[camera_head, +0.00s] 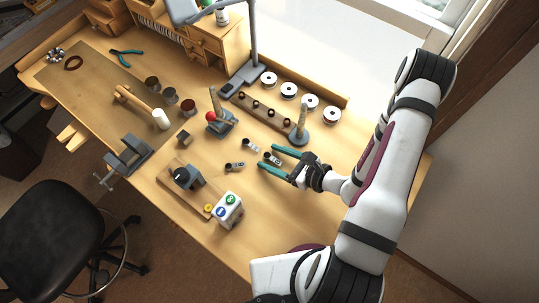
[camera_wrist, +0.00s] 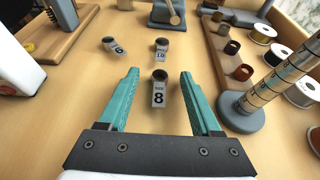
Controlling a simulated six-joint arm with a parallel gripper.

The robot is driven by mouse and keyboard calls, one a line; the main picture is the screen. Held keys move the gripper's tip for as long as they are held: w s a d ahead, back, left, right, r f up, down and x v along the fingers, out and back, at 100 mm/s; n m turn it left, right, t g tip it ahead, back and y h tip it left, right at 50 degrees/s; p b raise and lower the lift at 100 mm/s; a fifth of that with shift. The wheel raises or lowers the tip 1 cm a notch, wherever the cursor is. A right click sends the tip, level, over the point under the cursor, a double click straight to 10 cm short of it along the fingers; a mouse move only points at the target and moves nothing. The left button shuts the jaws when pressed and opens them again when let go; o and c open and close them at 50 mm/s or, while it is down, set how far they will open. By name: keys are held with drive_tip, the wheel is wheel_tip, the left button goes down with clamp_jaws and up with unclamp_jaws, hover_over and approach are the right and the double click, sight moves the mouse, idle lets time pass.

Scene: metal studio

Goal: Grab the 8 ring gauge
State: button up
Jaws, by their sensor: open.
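The 8 ring gauge (camera_wrist: 159,93) is a grey tag with a black 8 and a dark ring at its far end. It lies on the wooden bench and sits between the two teal fingers of my gripper (camera_wrist: 160,88), apart from both. My gripper is open. In the head view my gripper (camera_head: 270,158) reaches in from the right, and the 8 gauge (camera_head: 273,159) shows between its fingers. The 10 ring gauge (camera_wrist: 161,50) lies just beyond it. Another ring gauge (camera_wrist: 115,48), its number hard to read, lies at the upper left.
A ring-sizing mandrel on a round grey base (camera_head: 300,137) stands close to the right of my gripper. Several wire spools (camera_head: 289,91) line the back edge. A white block with coloured buttons (camera_head: 228,208) stands at the front. Bare bench (camera_head: 250,190) lies in between.

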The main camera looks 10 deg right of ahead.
clamp_jaws()
idle(0.3)
